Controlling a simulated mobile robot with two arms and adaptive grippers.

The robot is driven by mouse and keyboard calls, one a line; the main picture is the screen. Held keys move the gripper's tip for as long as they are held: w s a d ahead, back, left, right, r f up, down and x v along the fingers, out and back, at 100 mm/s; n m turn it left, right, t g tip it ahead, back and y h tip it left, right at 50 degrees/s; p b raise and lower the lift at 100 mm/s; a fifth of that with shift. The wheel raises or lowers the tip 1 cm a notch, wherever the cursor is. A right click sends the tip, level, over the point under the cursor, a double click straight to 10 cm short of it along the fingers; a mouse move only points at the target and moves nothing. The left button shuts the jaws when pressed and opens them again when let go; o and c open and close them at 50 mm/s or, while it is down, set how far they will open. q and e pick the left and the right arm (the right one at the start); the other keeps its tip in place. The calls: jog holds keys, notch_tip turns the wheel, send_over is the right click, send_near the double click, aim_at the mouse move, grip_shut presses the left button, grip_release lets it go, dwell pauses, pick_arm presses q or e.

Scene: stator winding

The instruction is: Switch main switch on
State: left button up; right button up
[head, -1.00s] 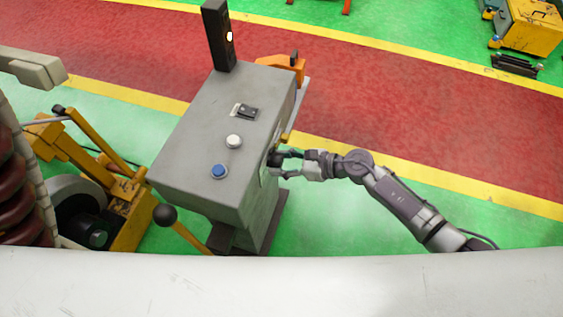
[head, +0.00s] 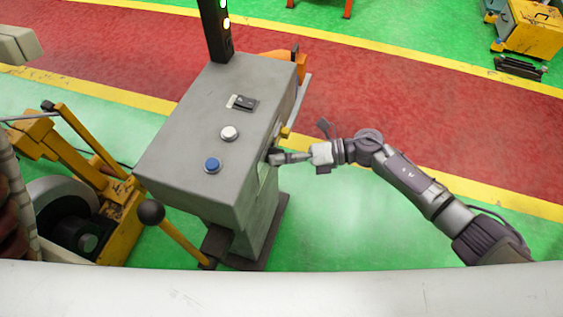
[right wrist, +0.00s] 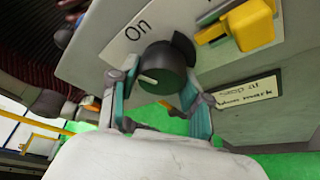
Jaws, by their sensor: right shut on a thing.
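The main switch is a black round knob (right wrist: 162,68) with a white pointer mark, on the side of a grey control cabinet (head: 190,120). An "On" label (right wrist: 137,29) is beside the knob in the right wrist view; the pointer's exact setting is hard to tell. My right gripper (head: 283,157) is at the cabinet's right side in the head view. In the right wrist view its fingers (right wrist: 158,98) are on both sides of the knob, shut on it. My left gripper is not in view.
A yellow switch part (right wrist: 238,28) sits close beside the knob, with a small text label (right wrist: 249,93) near it. The cabinet top has a blue button (head: 212,165), a white button (head: 229,133) and a black signal tower (head: 216,35).

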jog(key=shift+m+g+y+b, duration=0.6)
jog(key=shift+m+b, duration=0.5)
jog(key=shift+m, duration=0.5)
jog(key=o, duration=1.2)
jog(key=shift+c, duration=0.2)
jog(key=shift+d, duration=0.15)
jog(key=d+r, duration=0.1)
jog(key=d, duration=1)
jog(key=shift+w+d, duration=0.35)
jog(key=shift+w, duration=0.1)
